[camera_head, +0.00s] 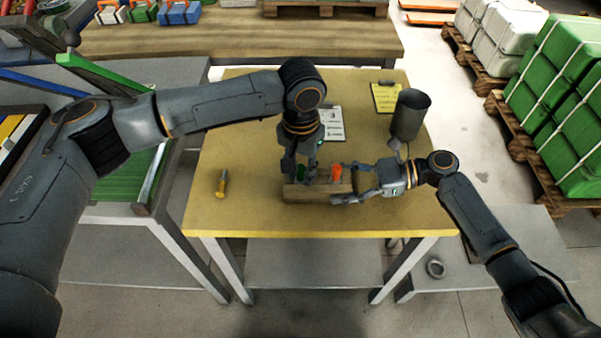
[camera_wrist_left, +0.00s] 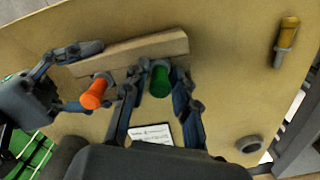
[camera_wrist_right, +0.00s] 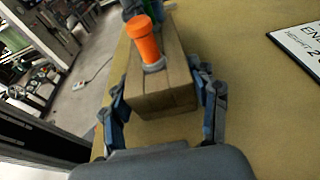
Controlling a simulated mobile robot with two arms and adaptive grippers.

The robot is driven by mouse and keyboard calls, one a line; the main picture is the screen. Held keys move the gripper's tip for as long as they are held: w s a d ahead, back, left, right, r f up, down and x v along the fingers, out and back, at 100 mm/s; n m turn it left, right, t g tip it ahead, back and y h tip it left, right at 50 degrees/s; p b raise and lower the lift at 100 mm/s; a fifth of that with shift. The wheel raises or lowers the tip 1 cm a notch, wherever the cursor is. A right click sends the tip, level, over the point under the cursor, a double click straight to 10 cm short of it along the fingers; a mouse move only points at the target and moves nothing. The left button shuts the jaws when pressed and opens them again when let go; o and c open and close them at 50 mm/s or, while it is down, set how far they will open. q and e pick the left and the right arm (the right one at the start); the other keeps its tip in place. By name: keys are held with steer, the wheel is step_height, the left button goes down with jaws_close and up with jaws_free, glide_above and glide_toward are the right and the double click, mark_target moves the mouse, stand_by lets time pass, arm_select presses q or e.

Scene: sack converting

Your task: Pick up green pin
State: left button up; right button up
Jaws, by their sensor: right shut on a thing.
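The green pin (camera_head: 301,173) stands upright in a wooden block (camera_head: 318,192) on the yellow table. In the left wrist view the green pin (camera_wrist_left: 160,80) sits between the two fingers of my left gripper (camera_wrist_left: 157,98), with gaps on both sides, so that gripper is open around it. An orange pin (camera_head: 336,172) stands in the same block; it also shows in the right wrist view (camera_wrist_right: 145,40). My right gripper (camera_wrist_right: 162,112) is shut on the near end of the wooden block, one finger along each side. The green pin is partly hidden in the head view.
A yellow pin (camera_head: 222,183) lies on the table at the left. A grey ring (camera_wrist_left: 249,144) lies on the tabletop. A white sheet (camera_head: 331,124), a yellow sheet (camera_head: 386,97) and a grey cylinder (camera_head: 410,115) are behind the block. The table's front is clear.

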mark_target(301, 166)
arm_select(q)
jaws_close()
steer(key=shift+r, duration=0.1)
step_height(301, 166, up, 10)
stand_by(0.3)
stand_by(0.3)
arm_select(e)
steer(key=o, duration=1.4)
